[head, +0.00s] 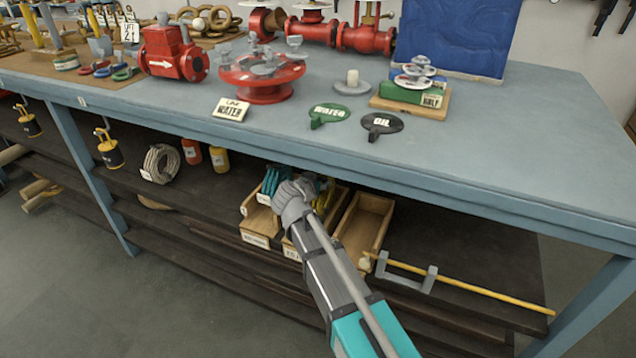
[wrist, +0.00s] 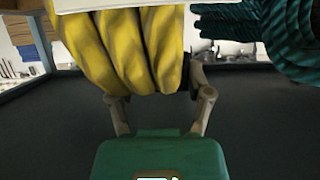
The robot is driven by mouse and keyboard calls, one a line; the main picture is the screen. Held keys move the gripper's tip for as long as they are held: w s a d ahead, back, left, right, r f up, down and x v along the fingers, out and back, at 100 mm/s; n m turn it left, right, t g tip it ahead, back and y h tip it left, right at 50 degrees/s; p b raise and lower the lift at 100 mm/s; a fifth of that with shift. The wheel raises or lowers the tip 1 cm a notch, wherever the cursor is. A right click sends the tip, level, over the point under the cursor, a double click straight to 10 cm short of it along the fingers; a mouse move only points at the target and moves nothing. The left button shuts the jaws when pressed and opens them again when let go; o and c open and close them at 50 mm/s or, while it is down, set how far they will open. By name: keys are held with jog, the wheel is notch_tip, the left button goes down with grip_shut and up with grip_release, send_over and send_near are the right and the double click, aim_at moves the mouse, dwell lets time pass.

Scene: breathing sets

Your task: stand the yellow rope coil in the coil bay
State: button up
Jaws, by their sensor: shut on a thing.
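The yellow rope coil (wrist: 110,50) fills the upper middle of the wrist view, with a pale band across its top. My gripper (wrist: 160,100) has a finger on each side of its lower part and is shut on it. In the head view my gripper (head: 290,200) is under the bench, at the wooden bins, and hides most of what it holds. A dark teal rope coil (wrist: 240,22) is close to the right in the wrist view. No label that I can read marks the coil bay.
Three open wooden bins stand on the lower shelf; the right bin (head: 365,220) looks empty. A yellow rod (head: 460,280) with a grey bracket lies to the right. A pale rope coil (head: 160,163) and bottles stand left. The bench top (head: 480,160) overhangs the shelf.

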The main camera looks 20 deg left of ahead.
jog(key=o, duration=1.3)
jog(key=shift+o, duration=0.2)
jog(key=shift+r, duration=0.15)
jog(key=shift+r+p, duration=0.4)
jog(key=shift+p, duration=0.15)
jog(key=s+a+r+p, duration=0.1)
jog(key=s, duration=1.9)
jog(key=shift+a+r+p, duration=0.3)
jog(key=shift+r+p, duration=0.05)
